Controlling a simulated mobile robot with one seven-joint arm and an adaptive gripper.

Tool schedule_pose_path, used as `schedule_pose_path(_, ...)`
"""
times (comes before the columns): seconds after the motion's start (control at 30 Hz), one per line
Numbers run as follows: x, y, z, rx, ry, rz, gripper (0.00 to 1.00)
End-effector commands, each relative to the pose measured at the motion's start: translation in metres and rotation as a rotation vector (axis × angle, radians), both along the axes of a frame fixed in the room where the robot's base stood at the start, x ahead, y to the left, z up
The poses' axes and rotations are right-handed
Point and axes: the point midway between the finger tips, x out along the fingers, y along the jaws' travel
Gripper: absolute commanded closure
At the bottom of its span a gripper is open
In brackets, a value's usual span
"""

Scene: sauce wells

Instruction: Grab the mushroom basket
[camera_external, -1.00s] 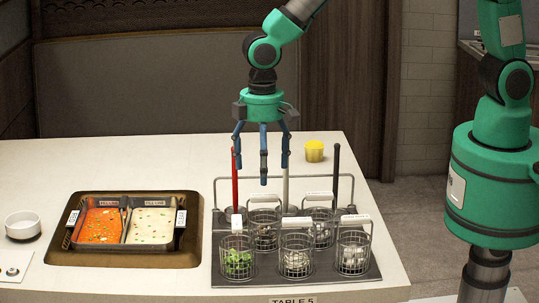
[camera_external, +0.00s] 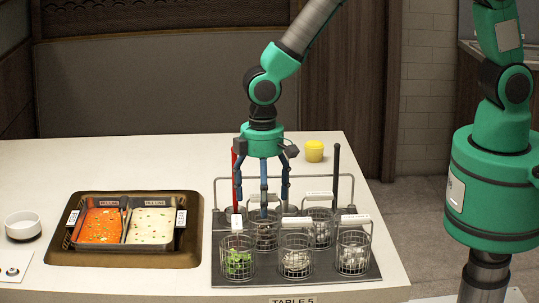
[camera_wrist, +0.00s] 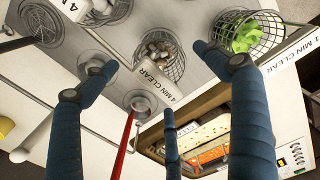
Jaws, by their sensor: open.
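A wire basket (camera_external: 265,238) with brown and white pieces that look like mushrooms stands at the back left of the rack. In the wrist view this basket (camera_wrist: 160,48) has a white handle marked "4 MIN CLEAR" (camera_wrist: 157,79). My three-fingered gripper (camera_external: 262,204) is open and points down over this basket. Its fingertips are around the height of the handle, which the middle finger partly hides in the external view. In the wrist view the open fingers (camera_wrist: 165,82) spread around the handle, and I cannot tell whether any touches it.
A basket of green leaves (camera_external: 238,262) stands in front, with other baskets of pale pieces (camera_external: 296,262) beside it. A red-handled tool (camera_external: 236,170) and a black rod (camera_external: 336,170) rise from the rack. A two-part soup pot (camera_external: 150,226) is at left; a yellow cup (camera_external: 314,152) stands behind.

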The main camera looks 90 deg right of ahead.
Motion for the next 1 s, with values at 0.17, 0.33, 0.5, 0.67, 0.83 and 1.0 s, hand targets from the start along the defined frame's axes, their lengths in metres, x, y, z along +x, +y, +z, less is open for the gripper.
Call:
schedule_pose_path(0.17,0.0,0.0,-0.002,0.0,0.001,0.0,0.14)
schedule_pose_path(0.33,-0.003,0.001,-0.016,0.0,0.003,0.0,0.14)
schedule_pose_path(0.5,-0.004,0.002,-0.037,0.0,0.003,0.0,0.14)
schedule_pose_path(0.67,-0.004,0.002,-0.05,0.0,0.002,0.0,0.14)
schedule_pose_path(0.83,-0.004,0.002,-0.052,0.0,0.001,0.0,0.14)
schedule_pose_path(1.0,-0.004,0.002,-0.052,0.0,0.001,0.0,0.14)
